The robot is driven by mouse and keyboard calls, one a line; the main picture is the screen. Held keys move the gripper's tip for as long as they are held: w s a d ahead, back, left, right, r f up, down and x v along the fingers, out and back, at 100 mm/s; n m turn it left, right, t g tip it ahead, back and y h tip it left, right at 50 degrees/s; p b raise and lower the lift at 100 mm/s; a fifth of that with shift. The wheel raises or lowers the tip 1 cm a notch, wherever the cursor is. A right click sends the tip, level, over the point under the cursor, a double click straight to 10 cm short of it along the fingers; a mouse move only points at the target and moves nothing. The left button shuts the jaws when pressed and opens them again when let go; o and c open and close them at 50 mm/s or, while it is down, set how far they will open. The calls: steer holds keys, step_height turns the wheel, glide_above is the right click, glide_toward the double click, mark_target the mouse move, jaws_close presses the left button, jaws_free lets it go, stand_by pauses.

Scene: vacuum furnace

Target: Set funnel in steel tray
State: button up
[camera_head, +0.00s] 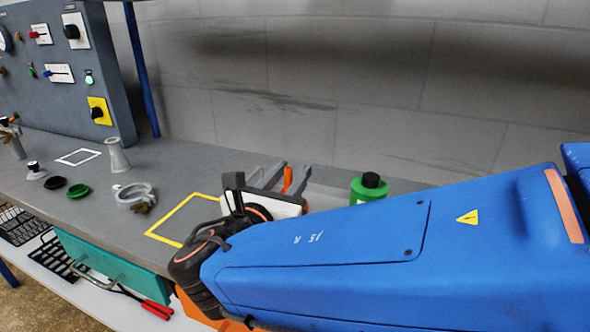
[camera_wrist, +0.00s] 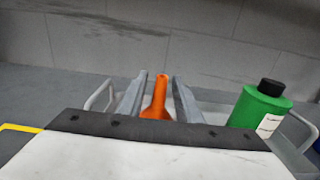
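The orange funnel (camera_wrist: 158,101) shows between the two fingers of my gripper (camera_wrist: 160,84), with its narrow spout pointing up. Clear gaps show between the spout and both fingers, so my gripper is open around it. The funnel's lower part is hidden behind the gripper body. The steel tray, with a wire handle (camera_wrist: 99,94) at its left end, spreads behind and around the fingers. The funnel appears within the tray's outline, but its contact with the tray floor is hidden. In the head view, the funnel (camera_head: 287,180) shows between the grey fingers (camera_head: 284,176).
A green bottle (camera_head: 369,188) with a black cap stands at the tray's right part. A yellow outlined square (camera_head: 184,218) is on the bench left of my gripper. A clamp ring (camera_head: 134,196), a grey cone-shaped part (camera_head: 117,156) and small caps stand farther left. A wall rises behind.

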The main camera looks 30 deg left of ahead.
steer(key=s, duration=0.6)
steer(key=s+d, duration=0.1)
steer(key=s, duration=0.2)
steer(key=shift+s, duration=0.25)
